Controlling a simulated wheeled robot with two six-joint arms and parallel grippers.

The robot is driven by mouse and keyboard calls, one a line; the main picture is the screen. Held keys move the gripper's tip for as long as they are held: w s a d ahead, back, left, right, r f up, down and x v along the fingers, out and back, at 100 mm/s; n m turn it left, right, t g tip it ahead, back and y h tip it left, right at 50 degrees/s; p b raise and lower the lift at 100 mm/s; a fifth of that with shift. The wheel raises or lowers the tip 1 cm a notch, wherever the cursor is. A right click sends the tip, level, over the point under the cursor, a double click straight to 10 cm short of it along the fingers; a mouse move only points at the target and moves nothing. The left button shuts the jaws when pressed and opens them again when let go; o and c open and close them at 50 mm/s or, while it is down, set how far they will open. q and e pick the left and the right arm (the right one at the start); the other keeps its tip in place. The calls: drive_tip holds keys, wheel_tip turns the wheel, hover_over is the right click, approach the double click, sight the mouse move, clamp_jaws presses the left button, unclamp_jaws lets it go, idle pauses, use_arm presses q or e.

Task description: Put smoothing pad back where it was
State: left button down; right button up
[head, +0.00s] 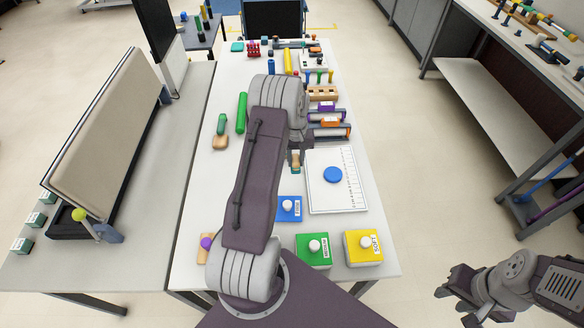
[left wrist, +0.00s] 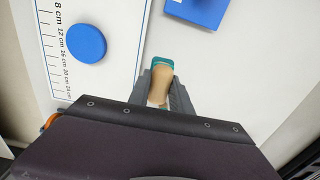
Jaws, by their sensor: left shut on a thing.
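The smoothing pad (left wrist: 160,85) looks like a pale wooden grip on a teal base. My left gripper (left wrist: 165,92) is shut on it, with a dark finger on each side of the wooden grip. In the head view the pad (head: 295,160) shows just below my left gripper (head: 298,150), at the left edge of the white measuring board. My arm covers part of the table there. Whether the pad touches the table I cannot tell. My right gripper (head: 455,294) is off the table at the lower right, with its fingers apart and nothing between them.
The white board (head: 348,198) carries a blue disc (head: 333,174). Blue (head: 289,208), green (head: 313,250) and yellow (head: 363,247) knobbed blocks stand nearer. Wooden and coloured racks (head: 323,93) stand beyond.

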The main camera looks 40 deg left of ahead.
use_arm(q)
drive_tip(key=shift+s+a+f, duration=0.3)
drive_tip(key=shift+a+f, duration=0.05)
drive_tip(key=shift+a, duration=0.3)
wheel_tip(320, 180, down, 4)
drive_tip(key=shift+f, duration=0.1)
